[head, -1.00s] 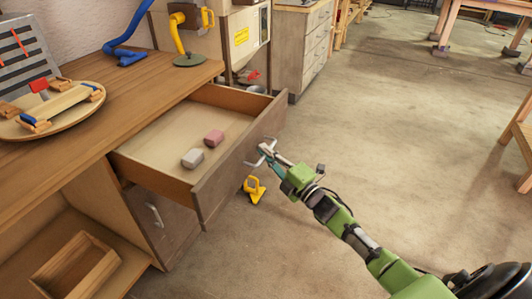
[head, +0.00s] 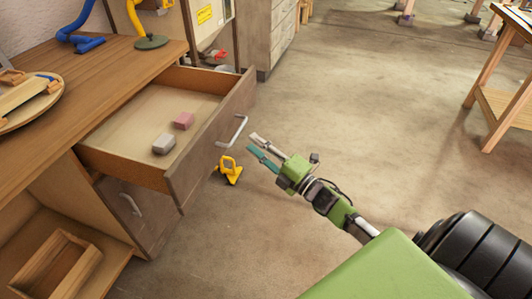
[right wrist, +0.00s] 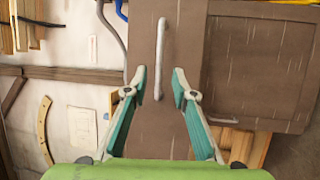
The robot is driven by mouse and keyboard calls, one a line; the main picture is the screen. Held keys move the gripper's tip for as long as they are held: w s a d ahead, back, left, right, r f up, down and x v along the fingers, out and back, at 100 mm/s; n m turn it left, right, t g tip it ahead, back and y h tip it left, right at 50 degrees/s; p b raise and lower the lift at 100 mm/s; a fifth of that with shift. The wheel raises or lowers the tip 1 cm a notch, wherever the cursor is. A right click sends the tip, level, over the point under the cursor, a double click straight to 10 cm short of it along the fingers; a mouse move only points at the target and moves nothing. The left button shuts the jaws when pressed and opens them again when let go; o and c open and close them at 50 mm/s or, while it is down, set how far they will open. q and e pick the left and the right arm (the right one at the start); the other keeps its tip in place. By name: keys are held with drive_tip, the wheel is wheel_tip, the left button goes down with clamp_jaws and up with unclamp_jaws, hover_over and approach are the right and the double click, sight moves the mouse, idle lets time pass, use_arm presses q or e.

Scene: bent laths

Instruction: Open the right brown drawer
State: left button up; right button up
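The brown drawer (head: 212,153) under the wooden workbench stands pulled well out, with a grey block (head: 164,144) and a pink block (head: 184,121) inside. Its metal handle (head: 232,131) is on the front face. My right gripper (head: 256,145) is open and empty, a little to the right of the handle and apart from it. In the right wrist view the handle (right wrist: 160,60) stands upright in the picture, ahead of and between the two spread fingers (right wrist: 160,82). My left gripper is not in view.
A brown cabinet door (head: 140,214) with its own handle is below the drawer. A yellow object (head: 229,171) lies on the floor beside the drawer front. An open wooden box (head: 58,265) sits on the lower shelf. The floor to the right is clear up to a wooden table (head: 505,95).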

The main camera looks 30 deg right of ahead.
drive_tip(key=shift+v, duration=2.05)
